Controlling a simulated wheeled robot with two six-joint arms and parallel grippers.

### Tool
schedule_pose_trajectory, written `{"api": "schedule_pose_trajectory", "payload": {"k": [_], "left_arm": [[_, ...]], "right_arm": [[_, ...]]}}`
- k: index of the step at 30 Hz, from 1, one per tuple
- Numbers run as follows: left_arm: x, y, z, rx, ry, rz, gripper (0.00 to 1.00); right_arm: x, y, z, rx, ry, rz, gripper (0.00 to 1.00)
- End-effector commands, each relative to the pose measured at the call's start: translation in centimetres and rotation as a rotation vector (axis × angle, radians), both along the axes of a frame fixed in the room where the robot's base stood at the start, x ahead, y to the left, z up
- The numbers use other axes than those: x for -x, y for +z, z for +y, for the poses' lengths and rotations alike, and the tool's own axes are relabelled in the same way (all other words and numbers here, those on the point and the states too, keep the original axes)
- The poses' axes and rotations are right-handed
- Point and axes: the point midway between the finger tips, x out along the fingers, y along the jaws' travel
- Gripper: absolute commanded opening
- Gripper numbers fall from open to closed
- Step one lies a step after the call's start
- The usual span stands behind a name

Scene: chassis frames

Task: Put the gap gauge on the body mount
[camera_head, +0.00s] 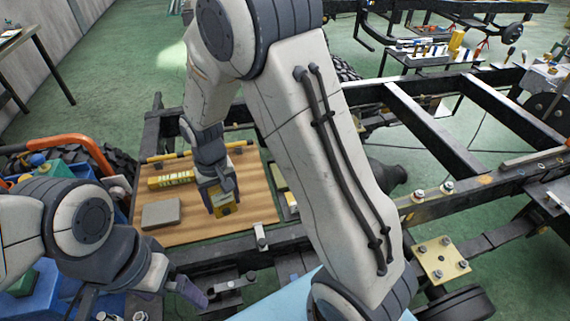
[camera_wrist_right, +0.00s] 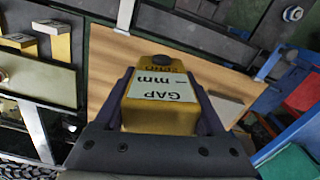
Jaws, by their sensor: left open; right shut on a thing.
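The gap gauge (camera_wrist_right: 163,95) is a yellow block with a white label reading GAP and mm. My right gripper (camera_head: 221,192) is shut on it, with a finger on each side, over the wooden board. The gauge's yellow end also shows in the head view (camera_head: 225,209). A pale yellow plate with several bolts (camera_head: 441,259), right of my right arm on the chassis frame, may be the body mount; I cannot tell for sure. My left gripper (camera_head: 174,284) is open and empty at the lower left, near the frame rail.
The wooden board (camera_head: 258,204) carries a grey block (camera_head: 161,213) and a yellow box (camera_head: 171,179). Dark chassis rails (camera_head: 424,122) cross the right side. Blue bins (camera_head: 85,170) and an orange bar stand at the left. My right arm hides much of the middle.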

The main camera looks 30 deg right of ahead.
Motion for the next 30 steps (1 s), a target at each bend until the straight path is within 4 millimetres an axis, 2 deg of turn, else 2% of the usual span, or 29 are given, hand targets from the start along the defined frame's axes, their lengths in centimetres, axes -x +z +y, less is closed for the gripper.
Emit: {"api": "schedule_pose_trajectory", "payload": {"k": [3,7,9,12,15,18,22,26,30], "left_arm": [[0.0,0.7,0.0,0.0,0.0,0.0,1.0],[0.0,1.4,0.0,0.0,0.0,0.0,1.0],[0.0,1.8,0.0,0.0,0.0,0.0,1.0],[0.0,2.1,0.0,0.0,0.0,0.0,1.0],[0.0,2.4,0.0,0.0,0.0,0.0,1.0],[0.0,2.5,0.0,0.0,0.0,0.0,1.0],[0.0,2.6,0.0,0.0,0.0,0.0,1.0],[0.0,3.0,0.0,0.0,0.0,0.0,1.0],[0.0,3.5,0.0,0.0,0.0,0.0,1.0]], "right_arm": [[-1.4,1.0,-5.5,0.0,-0.059,-0.003,0.07],[-1.8,2.1,-12.9,0.0,-0.118,-0.001,0.07],[-1.4,2.6,-16.8,0.0,-0.147,-0.002,0.07],[-0.3,3.2,-21.7,0.0,-0.184,0.0,0.07],[0.9,3.6,-25.1,0.0,-0.209,-0.001,0.07],[1.7,3.9,-27.2,0.0,-0.223,-0.001,0.07],[1.5,3.5,-28.0,-0.001,-0.226,0.001,0.07],[-0.7,2.0,-27.3,-0.001,-0.222,0.004,0.07],[-4.0,0.1,-26.5,-0.001,-0.224,0.003,0.07]]}}
